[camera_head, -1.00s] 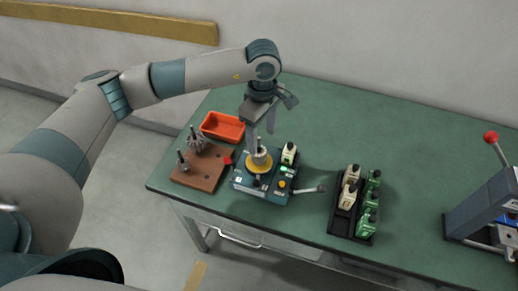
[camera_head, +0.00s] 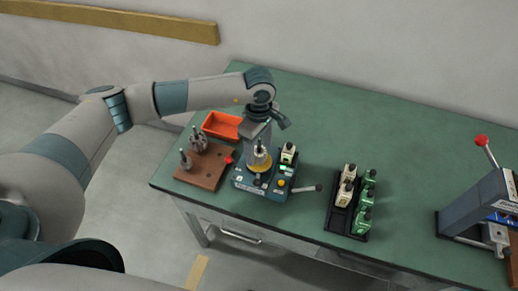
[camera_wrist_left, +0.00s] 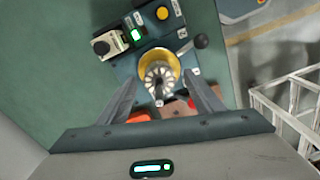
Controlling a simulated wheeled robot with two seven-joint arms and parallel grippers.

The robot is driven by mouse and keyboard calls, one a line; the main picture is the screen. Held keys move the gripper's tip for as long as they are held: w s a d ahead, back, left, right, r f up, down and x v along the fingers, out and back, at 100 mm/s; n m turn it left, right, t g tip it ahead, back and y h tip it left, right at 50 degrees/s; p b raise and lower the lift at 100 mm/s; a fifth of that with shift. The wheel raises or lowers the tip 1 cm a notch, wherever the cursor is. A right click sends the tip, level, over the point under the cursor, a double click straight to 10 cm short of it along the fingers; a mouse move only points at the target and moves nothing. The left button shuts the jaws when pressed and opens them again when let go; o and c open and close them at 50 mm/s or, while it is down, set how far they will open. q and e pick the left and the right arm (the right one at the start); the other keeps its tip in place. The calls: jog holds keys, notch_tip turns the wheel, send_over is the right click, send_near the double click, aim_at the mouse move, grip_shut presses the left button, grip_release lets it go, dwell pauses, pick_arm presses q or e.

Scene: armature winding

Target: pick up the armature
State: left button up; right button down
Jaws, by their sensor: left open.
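An armature (camera_head: 259,157) stands upright in the yellow ring of the teal winding machine (camera_head: 245,184). In the left wrist view the armature (camera_wrist_left: 159,74) shows from above as a slotted pale disc with a shaft. My left gripper (camera_wrist_left: 160,80) is open, with its two fingers on either side of the armature. In the head view my left gripper (camera_head: 258,143) points down right over it. I cannot tell whether the fingers touch it. My right gripper is not in view.
A brown wooden block (camera_head: 205,178) left of the machine holds an armature (camera_head: 199,140) and a peg (camera_head: 185,161). An orange bin (camera_head: 222,125) stands behind. A black rack (camera_head: 336,221) with white and green pieces and a press (camera_head: 470,209) are to the right.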

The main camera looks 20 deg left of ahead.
aim_at(261, 152)
pick_arm(q)
jog(key=shift+f, duration=0.55)
jog(key=c, duration=1.5)
jog(key=shift+o, duration=0.2)
jog(key=shift+r, duration=0.15)
jog(key=shift+w+r+b, duration=0.1)
jog(key=shift+r+b, duration=0.7)
jog(key=shift+s+d+r+b, duration=0.1)
jog(key=shift+d+r+b, duration=0.05)
jog(key=shift+r+b, duration=0.4)
jog(key=shift+s+d+r+b, duration=0.15)
jog(key=shift+r+b, duration=0.15)
jog(key=shift+r, duration=0.3)
jog(key=s+d+r+b, duration=0.4)
jog(key=s+d+r, duration=0.3)
jog(key=d, duration=0.1)
jog(key=shift+d+b, duration=0.2)
jog(key=shift+b, duration=0.15)
